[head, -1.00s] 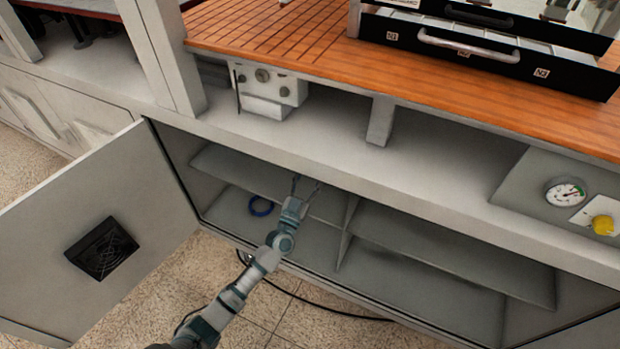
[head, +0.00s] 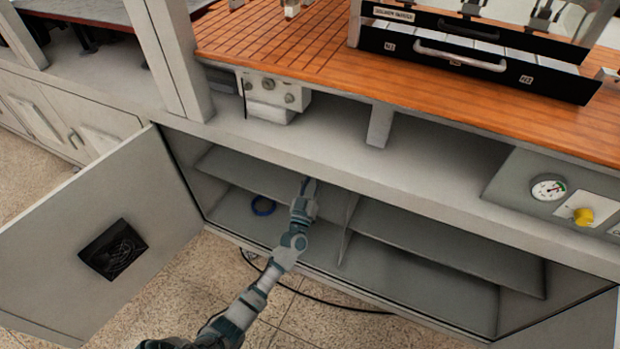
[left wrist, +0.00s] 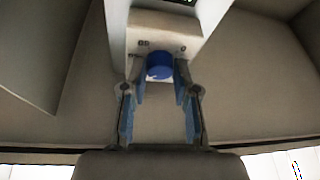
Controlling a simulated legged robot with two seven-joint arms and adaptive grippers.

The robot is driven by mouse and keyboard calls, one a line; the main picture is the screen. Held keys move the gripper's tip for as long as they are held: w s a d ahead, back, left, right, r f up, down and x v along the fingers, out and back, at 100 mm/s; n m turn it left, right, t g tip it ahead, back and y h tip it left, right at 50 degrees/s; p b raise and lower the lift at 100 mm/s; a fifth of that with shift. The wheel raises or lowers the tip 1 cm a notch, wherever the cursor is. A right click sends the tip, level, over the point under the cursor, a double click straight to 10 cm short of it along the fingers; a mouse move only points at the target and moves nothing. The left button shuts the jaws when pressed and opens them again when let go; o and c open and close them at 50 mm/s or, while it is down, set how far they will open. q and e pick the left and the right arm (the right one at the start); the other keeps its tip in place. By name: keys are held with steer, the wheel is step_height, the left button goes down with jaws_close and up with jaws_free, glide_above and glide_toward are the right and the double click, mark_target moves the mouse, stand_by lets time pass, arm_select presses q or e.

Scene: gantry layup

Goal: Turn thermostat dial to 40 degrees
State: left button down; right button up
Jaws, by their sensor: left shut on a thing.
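The blue dial (left wrist: 159,63) sits on a pale thermostat housing (left wrist: 165,22) in the left wrist view. Small dark markings flank it above, too small to read. A faint light mark shows low on the dial. My left gripper (left wrist: 160,83) is shut on the dial, one blue-padded finger at each side. In the head view my left gripper (head: 308,184) reaches into the open cabinet, at the upper shelf level. The dial is hidden there. My right gripper is in neither view.
The cabinet door (head: 70,235) stands open on the left. A divider (head: 346,238) stands to the right. A gauge (head: 548,188) and yellow knob (head: 583,216) are on the right panel.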

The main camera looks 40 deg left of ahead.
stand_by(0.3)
arm_select(q)
steer(key=c, duration=0.9)
jaws_free()
steer(key=v, duration=1.2)
